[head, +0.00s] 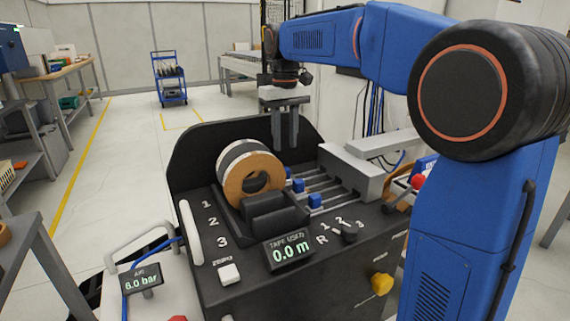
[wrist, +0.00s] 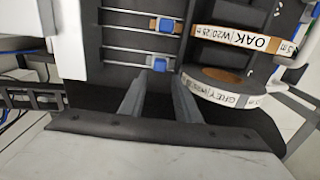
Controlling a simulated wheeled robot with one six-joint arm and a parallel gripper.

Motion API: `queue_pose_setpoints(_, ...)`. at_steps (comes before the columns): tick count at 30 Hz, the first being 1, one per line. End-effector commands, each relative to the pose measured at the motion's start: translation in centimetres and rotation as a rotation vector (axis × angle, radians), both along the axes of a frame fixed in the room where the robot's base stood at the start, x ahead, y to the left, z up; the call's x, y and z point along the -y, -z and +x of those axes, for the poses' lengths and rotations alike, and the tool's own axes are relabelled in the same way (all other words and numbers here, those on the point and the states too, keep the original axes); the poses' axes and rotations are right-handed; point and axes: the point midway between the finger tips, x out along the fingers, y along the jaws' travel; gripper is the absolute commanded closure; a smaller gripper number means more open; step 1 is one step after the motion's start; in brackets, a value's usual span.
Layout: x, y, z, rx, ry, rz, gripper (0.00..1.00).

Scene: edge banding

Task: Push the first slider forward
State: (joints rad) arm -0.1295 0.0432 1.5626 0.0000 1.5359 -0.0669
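Several parallel metal rails carry small blue sliders. The slider farthest from me (head: 289,172) sits near the tape roll, with a second slider (head: 298,185) and a third slider (head: 315,201) on the rails nearer me. In the wrist view the slider nearest the fingers (wrist: 160,63) sits on the lowest rail shown, with another slider (wrist: 165,25) above it. My gripper (head: 285,146) points down behind the rails, near the machine's back panel. Its two fingers (wrist: 158,105) are apart with nothing between them, and the nearest slider lies just beyond them. I cannot tell whether they touch it.
Tape rolls (head: 252,172) stand left of the rails; the wrist view shows labels reading OAK (wrist: 240,37) and GREY (wrist: 225,92). A grey block (head: 350,172) closes the rails' right end. The black back panel (head: 200,148) rises behind. The display (head: 289,250) reads 0.0 m.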

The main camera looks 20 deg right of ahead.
Motion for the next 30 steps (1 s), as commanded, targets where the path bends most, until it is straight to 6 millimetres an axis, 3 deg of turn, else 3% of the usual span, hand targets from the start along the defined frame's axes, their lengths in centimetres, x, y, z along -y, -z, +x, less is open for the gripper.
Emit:
queue_pose_setpoints(6, 0.0, 3.9, 0.0, -0.002, 0.0, 0.0, 0.7)
queue_pose_setpoints(12, 0.0, 6.6, 0.0, -0.001, 0.0, 0.0, 0.7)
queue_pose_setpoints(18, 0.0, 7.8, 0.0, 0.0, 0.0, 0.0, 0.7)
queue_pose_setpoints(27, 0.0, 7.9, 0.0, 0.0, 0.0, 0.0, 0.7)
queue_pose_setpoints(30, 0.0, 7.9, 0.0, 0.0, 0.0, 0.0, 0.94)
